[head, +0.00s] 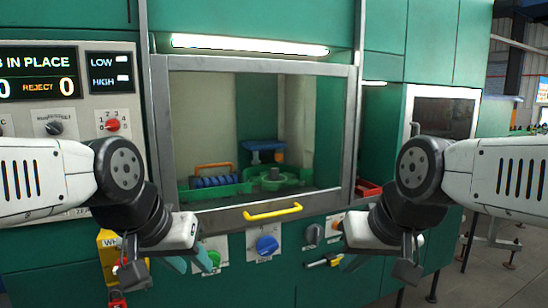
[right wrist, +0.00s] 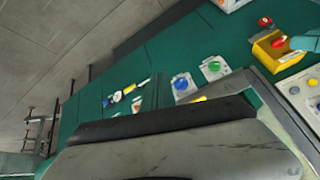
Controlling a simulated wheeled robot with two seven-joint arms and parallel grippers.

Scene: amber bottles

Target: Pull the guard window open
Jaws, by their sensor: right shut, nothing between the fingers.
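The guard window (head: 255,61) is a clear pane in a grey metal frame on the green machine, down over the lit chamber. Its yellow bar handle (head: 272,211) is on the lower edge and nothing holds it. My left gripper (head: 184,262) is below and left of the handle, partly hidden by its wrist; its jaw opening does not show clearly. My right gripper (head: 355,262) is below and right of the handle, shut and empty, apart from it. In the right wrist view a small yellow piece (right wrist: 198,99), perhaps the handle, shows above a dark edge.
Below the window are a green knob (head: 209,259), a blue knob (head: 267,245) and a black knob (head: 314,233). A yellow box (head: 110,255) hangs at the left. Inside the chamber is a green fixture (head: 290,183). Open floor (head: 490,270) lies at the right.

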